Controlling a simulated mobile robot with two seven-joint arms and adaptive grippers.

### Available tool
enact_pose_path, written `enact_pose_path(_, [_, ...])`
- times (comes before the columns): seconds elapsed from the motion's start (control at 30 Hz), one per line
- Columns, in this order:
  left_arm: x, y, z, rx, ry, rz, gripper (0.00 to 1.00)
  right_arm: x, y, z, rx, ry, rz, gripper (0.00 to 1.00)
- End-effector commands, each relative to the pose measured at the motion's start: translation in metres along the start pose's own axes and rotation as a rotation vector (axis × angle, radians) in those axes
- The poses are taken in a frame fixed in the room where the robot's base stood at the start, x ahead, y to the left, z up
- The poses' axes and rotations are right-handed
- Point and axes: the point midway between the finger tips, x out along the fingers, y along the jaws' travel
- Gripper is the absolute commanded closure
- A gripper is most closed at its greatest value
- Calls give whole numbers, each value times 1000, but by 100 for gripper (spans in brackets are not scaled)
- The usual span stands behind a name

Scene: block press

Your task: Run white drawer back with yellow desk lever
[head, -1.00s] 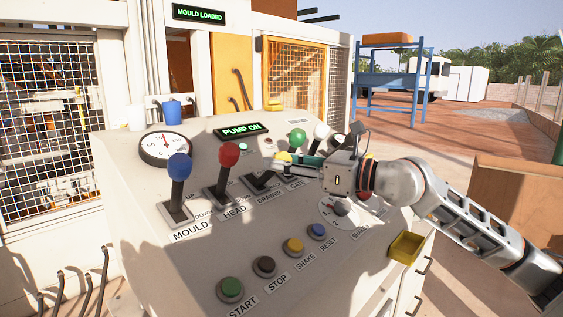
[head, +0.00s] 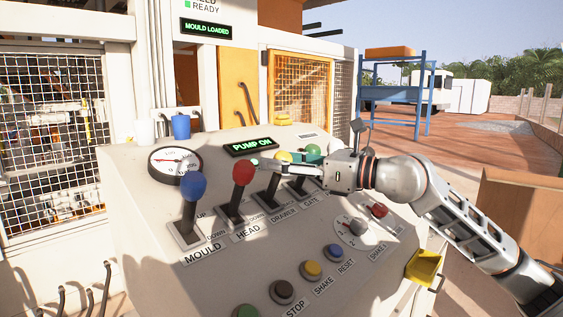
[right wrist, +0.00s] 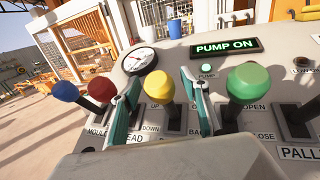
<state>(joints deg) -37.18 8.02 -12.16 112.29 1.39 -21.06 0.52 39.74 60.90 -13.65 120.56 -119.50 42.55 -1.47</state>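The yellow knob of the lever labelled DRAWER (head: 284,156) stands on the sloping control desk (head: 160,262). It stands about as upright as its neighbours. My right gripper (head: 287,161) is at that knob, its fingers on either side. In the right wrist view, the yellow knob (right wrist: 160,86) shows between the two spread teal fingers of the gripper (right wrist: 162,105), with a gap at each side. I cannot make out the white drawer. My left gripper is not in view.
A red-knobbed lever (head: 243,173) and a blue-knobbed lever (head: 193,186) stand to the left. A green-knobbed lever (head: 312,153) stands close on the right. A lit PUMP ON sign (head: 251,146) and a round gauge (head: 175,163) are behind. Push buttons line the front.

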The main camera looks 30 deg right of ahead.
Motion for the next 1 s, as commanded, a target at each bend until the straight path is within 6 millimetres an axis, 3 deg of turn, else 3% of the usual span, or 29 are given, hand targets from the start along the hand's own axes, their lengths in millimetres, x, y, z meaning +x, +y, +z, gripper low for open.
enact_pose_path(0.37, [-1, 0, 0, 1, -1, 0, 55, -4, 0, -1, 1, 2, -1, 55])
enact_pose_path(1.0, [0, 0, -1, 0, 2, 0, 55, -64, -1, -2, 3, 3, -1, 55])
